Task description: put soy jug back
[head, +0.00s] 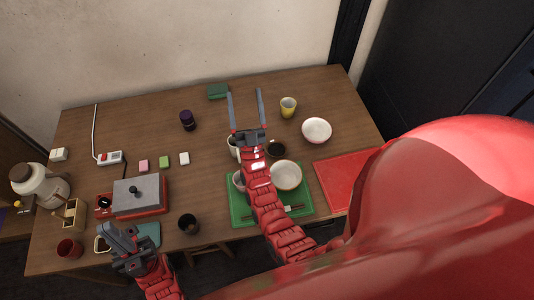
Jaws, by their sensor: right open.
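A small dark jar with a purplish top (187,120) stands upright left of centre on the table; it may be the soy jug, but I cannot tell for sure. My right gripper (246,105) is open and empty over the back middle of the table, fingers pointing to the back, with the dark jar to its left. A white cup or jug (233,146) stands partly hidden beside my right wrist. My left gripper (112,234) is low at the front left, beside a teal mat (148,234); whether its jaws are open is unclear.
The wooden table (210,165) has free room around the dark jar. A yellow cup (288,107), white bowl (316,130) and red mat (340,180) are right. A green tray (240,211) holds a bowl (286,175). A dark cup (188,223) stands at the front.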

